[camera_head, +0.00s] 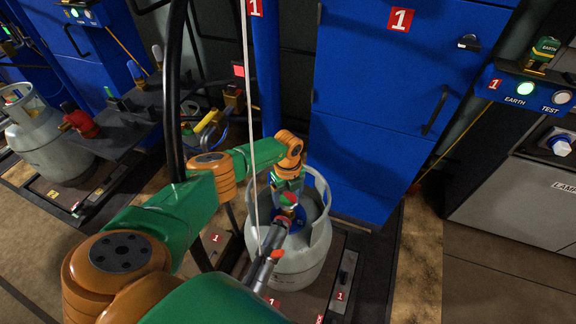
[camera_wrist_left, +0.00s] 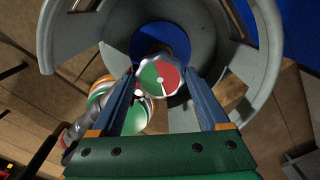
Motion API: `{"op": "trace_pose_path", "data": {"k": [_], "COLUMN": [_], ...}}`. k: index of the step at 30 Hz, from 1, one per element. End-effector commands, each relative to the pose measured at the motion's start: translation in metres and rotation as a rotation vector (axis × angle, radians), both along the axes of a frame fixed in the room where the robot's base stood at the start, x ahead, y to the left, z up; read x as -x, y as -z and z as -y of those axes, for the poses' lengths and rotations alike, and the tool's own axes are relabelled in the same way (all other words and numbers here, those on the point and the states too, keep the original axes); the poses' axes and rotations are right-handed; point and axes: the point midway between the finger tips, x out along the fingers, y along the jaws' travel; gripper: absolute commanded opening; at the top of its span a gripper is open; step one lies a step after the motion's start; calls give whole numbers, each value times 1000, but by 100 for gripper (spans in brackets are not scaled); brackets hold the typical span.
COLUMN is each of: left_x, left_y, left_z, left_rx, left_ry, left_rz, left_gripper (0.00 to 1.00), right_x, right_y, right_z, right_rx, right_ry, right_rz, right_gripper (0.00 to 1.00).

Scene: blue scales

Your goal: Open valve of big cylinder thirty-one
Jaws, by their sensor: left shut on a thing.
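The big grey gas cylinder (camera_head: 300,255) stands upright on the floor platform in the head view, with an open collar around its top. Its round valve knob (camera_wrist_left: 160,74), with a green half and a red half, faces the left wrist camera inside the collar (camera_wrist_left: 268,40). My left gripper (camera_head: 288,196) reaches down into the collar from above. In the left wrist view its two blue fingers (camera_wrist_left: 160,78) are on either side of the knob, shut on its rim. Part of the valve body is hidden beneath the knob. My right gripper is in neither view.
A dark hose fitting with red-orange parts (camera_head: 266,266) sits at the cylinder's front left. A blue cabinet (camera_head: 380,110) stands close behind. Another grey cylinder (camera_head: 45,140) is at the far left. Floor is clear at the right (camera_head: 490,290).

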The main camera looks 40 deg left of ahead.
Motion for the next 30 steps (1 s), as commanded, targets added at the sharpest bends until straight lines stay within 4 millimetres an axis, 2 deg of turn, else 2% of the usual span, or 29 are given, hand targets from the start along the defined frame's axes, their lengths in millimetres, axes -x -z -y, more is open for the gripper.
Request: {"op": "trace_pose_path", "data": {"k": [12,30], "left_x": [-1,0], "left_y": [-2,-1], "left_z": [-1,-1], "left_rx": [-2,-2], "left_ry": [-246,-313], "left_rz": [4,4], "left_gripper": [23,23], "right_x": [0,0], "right_y": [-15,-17], "right_z": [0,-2], "right_rx": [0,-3], "right_ry": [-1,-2], "right_rz": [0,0], "right_gripper": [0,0]}}
